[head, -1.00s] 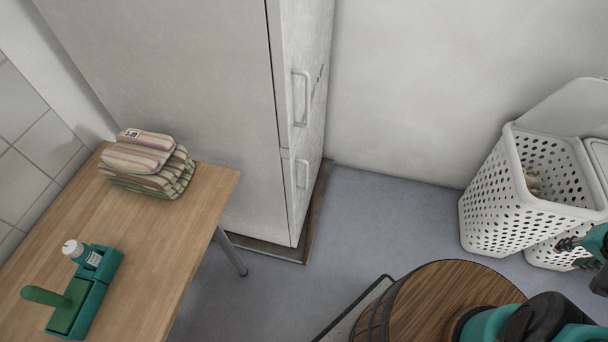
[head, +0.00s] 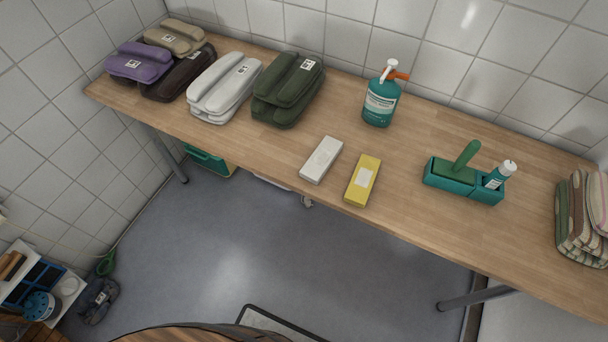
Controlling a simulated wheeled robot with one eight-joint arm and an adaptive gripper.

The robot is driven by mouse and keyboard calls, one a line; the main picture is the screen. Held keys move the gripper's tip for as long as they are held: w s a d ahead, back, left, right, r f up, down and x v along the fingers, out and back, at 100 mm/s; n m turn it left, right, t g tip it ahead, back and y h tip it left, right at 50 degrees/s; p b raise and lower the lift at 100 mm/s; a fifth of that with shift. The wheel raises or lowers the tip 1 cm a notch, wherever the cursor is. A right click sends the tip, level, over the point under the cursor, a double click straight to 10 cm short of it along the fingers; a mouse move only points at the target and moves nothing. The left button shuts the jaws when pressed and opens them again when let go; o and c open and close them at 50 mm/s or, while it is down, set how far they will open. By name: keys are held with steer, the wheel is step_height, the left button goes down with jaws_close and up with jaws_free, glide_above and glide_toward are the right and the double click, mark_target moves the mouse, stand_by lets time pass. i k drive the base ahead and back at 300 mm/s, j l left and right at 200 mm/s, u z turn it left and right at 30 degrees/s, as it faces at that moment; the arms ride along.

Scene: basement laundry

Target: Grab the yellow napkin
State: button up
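A yellow packet-like item (head: 363,181) with a pale label lies flat near the front edge of the wooden table (head: 420,110); it is the only yellow thing I see on the table and may be the napkin. A white item (head: 321,160) of similar shape lies just left of it, apart from it. My gripper is not in view now.
Folded textiles, purple (head: 138,64) and green (head: 288,88) among them, sit at the table's left. A spray bottle (head: 380,97) stands behind the yellow item. A teal caddy (head: 463,182) and striped cloths (head: 583,218) are to the right. Floor in front (head: 240,260) is mostly clear.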

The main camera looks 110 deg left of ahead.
mark_target(358, 192)
steer(key=u, duration=3.4)
steer(key=k+u, duration=0.1)
steer(key=k, duration=0.15)
